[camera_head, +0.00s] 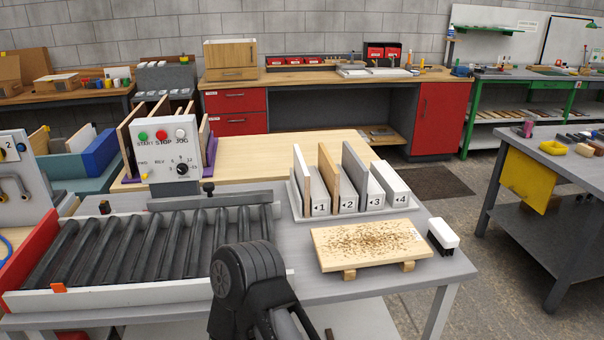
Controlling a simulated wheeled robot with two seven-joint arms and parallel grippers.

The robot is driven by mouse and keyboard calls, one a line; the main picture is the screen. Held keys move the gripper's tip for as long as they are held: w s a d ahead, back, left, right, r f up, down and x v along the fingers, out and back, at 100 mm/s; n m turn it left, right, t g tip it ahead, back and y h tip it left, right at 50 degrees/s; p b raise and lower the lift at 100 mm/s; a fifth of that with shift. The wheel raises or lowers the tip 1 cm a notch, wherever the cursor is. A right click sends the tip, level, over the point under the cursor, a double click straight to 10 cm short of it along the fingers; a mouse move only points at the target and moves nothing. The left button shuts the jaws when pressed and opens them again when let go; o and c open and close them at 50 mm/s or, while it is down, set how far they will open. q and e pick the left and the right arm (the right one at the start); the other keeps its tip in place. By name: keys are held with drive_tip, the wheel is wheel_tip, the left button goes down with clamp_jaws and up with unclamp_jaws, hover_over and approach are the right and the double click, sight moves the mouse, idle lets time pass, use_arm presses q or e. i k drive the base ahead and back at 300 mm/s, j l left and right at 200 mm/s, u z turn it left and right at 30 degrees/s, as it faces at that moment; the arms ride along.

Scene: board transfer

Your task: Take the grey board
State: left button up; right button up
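A grey-looking board (355,172) stands toward the right of the rack, between the +2 and +3 blocks. The lower parts of the boards are partly hidden by the blocks. A black link of my own arm shows at the bottom centre, in front of the roller conveyor. Neither of my grippers is in view.
A speckled wooden board on feet (369,244) lies in front of the rack, with a black-and-white brush (442,236) to its right. A roller conveyor (150,294) fills the left. Behind it are a control box (162,153) and a purple rack (210,161) with boards.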

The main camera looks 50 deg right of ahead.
sight(355, 169)
drive_tip(key=k+l, duration=1)
drive_tip(key=l, duration=0.15)
